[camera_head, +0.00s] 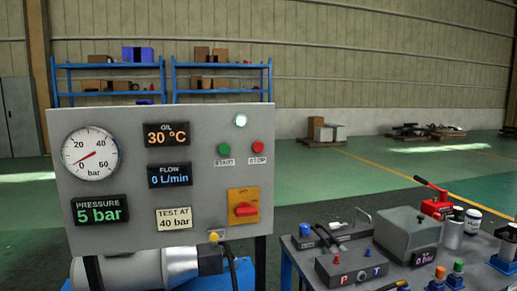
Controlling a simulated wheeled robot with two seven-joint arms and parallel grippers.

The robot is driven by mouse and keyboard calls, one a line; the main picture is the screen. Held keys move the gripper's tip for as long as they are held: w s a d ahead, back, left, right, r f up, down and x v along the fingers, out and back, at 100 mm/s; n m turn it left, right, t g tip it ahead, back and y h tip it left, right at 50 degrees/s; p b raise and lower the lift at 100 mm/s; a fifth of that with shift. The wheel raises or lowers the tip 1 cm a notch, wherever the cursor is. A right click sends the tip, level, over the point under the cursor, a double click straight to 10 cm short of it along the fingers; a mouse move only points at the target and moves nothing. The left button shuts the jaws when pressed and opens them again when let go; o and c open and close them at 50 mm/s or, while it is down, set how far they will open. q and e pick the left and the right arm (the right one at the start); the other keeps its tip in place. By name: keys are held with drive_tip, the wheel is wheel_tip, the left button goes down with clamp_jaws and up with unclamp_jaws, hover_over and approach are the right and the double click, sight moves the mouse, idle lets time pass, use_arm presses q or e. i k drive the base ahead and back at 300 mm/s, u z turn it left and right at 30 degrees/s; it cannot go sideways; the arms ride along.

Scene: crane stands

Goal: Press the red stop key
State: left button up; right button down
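The red stop key (258,147) is a round button at the right of the grey control panel (110,240), above a label reading STOP. A green start key (223,149) sits just left of it, above its own label. Nothing covers the red key. Neither of my grippers shows in the head view.
A lit lamp (240,120) is above the keys and a red switch on an orange plate (244,206) below them. A gauge (90,153) and displays fill the panel's left. A bench (335,281) with a grey box (407,233) and fittings stands at right.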

sight(257, 146)
drive_tip(key=z, duration=0.9)
drive_tip(key=i, duration=0.45)
drive_tip(key=u, duration=2.35)
